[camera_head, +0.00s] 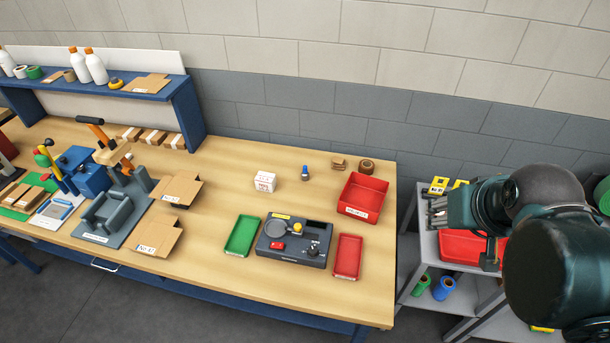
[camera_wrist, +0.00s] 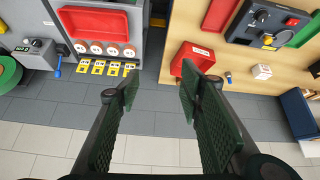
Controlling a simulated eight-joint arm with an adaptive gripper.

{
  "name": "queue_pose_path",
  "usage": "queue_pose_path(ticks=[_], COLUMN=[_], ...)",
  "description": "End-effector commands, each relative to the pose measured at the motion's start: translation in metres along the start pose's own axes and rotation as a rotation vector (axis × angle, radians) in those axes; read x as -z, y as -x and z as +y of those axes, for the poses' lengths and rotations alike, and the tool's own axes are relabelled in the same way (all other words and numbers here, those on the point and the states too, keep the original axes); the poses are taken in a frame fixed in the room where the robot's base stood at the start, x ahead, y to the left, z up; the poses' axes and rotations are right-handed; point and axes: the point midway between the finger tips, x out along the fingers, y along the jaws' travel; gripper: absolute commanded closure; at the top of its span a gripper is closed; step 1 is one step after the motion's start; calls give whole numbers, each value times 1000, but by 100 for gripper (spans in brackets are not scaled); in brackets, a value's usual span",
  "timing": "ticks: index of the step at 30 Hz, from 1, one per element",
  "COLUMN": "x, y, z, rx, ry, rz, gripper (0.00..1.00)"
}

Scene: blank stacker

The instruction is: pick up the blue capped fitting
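The blue capped fitting (camera_head: 305,172) is a small upright piece with a blue top and a paler base. It stands near the back of the wooden table, between the white box and the red bin. In the head view my gripper (camera_head: 438,210) is at the right, over the grey shelf unit, well to the right of the fitting and touching nothing that I can see.
The red bin (camera_head: 368,182) stands between my gripper and the fitting. A white box (camera_head: 265,181) is left of the fitting; a brown tape roll (camera_head: 367,166) is right. A dark device (camera_head: 295,240) sits in front between green and red trays. Bare tabletop surrounds the fitting.

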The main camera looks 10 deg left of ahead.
Motion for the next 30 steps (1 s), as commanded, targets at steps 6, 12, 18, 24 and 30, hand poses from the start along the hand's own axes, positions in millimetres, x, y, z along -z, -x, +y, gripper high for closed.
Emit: queue_pose_path(ticks=[6, 12, 18, 24, 30], x=[35, 65, 93, 121, 146], y=[-8, -19, -33, -50, -70], z=[-12, -25, -39, -56, -74], rx=[20, 39, 59, 80, 102], ry=[85, 163, 243, 323, 402], rz=[-37, -70, -103, -135, -165], gripper=[63, 63, 63, 63, 63])
